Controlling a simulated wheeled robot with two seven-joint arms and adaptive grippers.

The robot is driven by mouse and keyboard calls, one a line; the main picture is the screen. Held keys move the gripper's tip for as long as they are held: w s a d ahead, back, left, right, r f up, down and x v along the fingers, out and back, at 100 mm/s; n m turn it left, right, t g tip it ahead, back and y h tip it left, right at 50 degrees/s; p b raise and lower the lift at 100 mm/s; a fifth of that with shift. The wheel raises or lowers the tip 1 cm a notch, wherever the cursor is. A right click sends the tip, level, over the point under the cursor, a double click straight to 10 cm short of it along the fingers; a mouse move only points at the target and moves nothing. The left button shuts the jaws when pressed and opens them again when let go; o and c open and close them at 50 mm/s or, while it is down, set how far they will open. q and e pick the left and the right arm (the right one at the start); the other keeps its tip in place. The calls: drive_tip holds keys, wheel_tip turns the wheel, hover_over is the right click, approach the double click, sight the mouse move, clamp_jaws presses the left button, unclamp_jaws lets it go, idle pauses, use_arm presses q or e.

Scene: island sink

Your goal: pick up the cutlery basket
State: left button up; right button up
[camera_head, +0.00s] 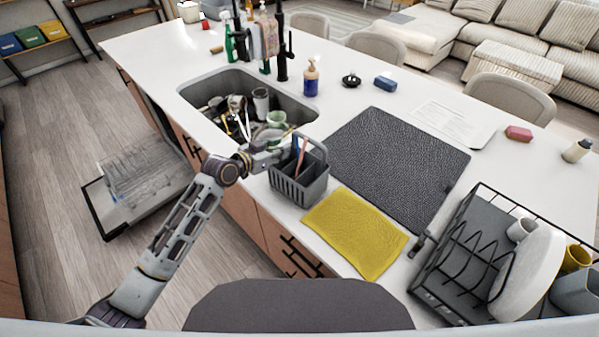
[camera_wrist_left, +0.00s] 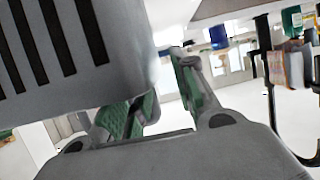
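The cutlery basket (camera_head: 300,184) is a grey slotted caddy with a raised handle. It stands upright on the white counter between the sink and the yellow cloth, with a few utensils in it. My left gripper (camera_head: 283,152) is at the basket's upper left, close to the handle. In the left wrist view the basket's slotted wall (camera_wrist_left: 75,45) fills the upper left and hides part of one finger. The green-padded fingers (camera_wrist_left: 165,100) stand apart with a gap between them. Whether they touch the basket is unclear. My right gripper is out of view.
The sink (camera_head: 250,105) with dishes lies just behind the basket. A yellow cloth (camera_head: 355,232) and a dark mat (camera_head: 390,165) lie to its right. A dish rack (camera_head: 480,255) stands at the front right. An open dishwasher (camera_head: 145,185) is at the left.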

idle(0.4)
use_arm(q)
clamp_jaws()
